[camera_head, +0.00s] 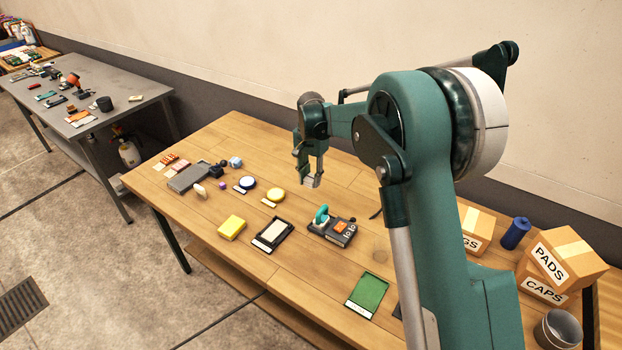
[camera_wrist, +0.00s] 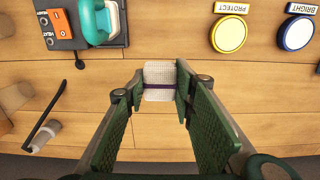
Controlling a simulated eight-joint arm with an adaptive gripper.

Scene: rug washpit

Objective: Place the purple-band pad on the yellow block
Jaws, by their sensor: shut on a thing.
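The purple-band pad (camera_wrist: 160,72) is a small white textured piece with a dark purple band across it. It sits between the fingertips of my gripper (camera_wrist: 158,90) in the wrist view, and the gripper is shut on it. In the head view my gripper (camera_head: 311,180) hangs above the back middle of the wooden table; the pad shows only as a small pale patch there. The yellow block (camera_head: 232,227) lies near the table's front left edge, to the left and in front of my gripper. The wrist view does not show the yellow block.
A dark frame with a pale inset (camera_head: 272,235) lies right of the yellow block. A device with a teal handle (camera_head: 322,217) stands further right. Yellow (camera_head: 275,196) and blue (camera_head: 247,183) round pads lie behind. A green tray (camera_head: 369,293) and boxes (camera_head: 553,258) are at right.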

